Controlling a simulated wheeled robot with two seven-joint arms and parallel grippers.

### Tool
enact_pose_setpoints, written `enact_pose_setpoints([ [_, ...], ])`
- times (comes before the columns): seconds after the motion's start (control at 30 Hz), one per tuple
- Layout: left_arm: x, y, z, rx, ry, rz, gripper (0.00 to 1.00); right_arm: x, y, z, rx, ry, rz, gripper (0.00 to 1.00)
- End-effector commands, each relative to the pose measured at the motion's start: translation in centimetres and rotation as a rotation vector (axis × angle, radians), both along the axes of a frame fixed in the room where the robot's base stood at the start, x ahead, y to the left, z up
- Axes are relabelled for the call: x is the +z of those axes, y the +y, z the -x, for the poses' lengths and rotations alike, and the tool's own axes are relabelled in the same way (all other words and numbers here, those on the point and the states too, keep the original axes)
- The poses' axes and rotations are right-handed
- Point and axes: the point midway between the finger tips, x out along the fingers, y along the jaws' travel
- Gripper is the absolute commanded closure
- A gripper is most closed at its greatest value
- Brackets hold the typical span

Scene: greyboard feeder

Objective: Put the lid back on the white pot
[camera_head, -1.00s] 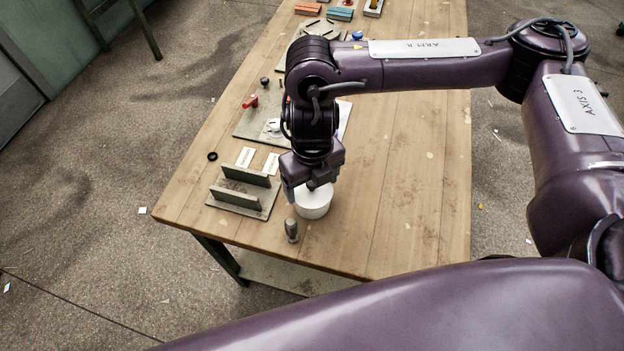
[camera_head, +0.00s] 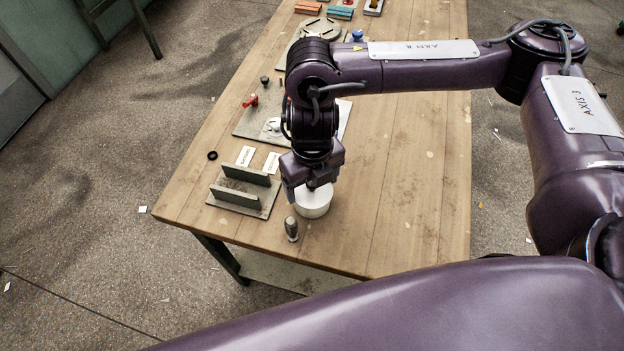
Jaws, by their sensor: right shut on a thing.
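The white pot (camera_head: 316,209) stands upright near the front edge of the wooden table. My right gripper (camera_head: 308,190) points down over the pot's top and is shut on the lid, held by its top. The lid is mostly hidden by the fingers and wrist, and I cannot tell whether it touches the pot's rim or hovers just above it. My left gripper is not in view.
White cards (camera_head: 246,156) and a plate with a red-handled part (camera_head: 251,101) lie further back. The table's right side (camera_head: 420,180) is clear.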

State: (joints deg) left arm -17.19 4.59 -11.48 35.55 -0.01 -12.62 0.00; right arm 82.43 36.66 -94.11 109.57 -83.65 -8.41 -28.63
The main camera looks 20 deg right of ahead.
Motion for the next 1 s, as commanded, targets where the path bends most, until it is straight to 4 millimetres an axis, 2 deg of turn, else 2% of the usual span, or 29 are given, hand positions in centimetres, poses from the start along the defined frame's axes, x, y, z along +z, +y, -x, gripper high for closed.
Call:
enact_pose_setpoints([
  [0.37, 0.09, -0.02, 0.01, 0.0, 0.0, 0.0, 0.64, -0.01, 0.0, -0.02, 0.0, 0.0, 0.0, 0.43],
  [0.4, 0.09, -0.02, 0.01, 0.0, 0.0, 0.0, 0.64, -0.01, 0.0, -0.02, 0.0, 0.0, 0.0, 0.21],
  [0.57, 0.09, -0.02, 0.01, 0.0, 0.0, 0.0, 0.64, 0.0, -0.01, -0.02, 0.0, 0.0, 0.0, 0.0],
  [1.0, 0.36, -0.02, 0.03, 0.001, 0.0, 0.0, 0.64, 0.27, -0.01, -0.03, 0.0, 0.0, 0.0, 0.0],
])
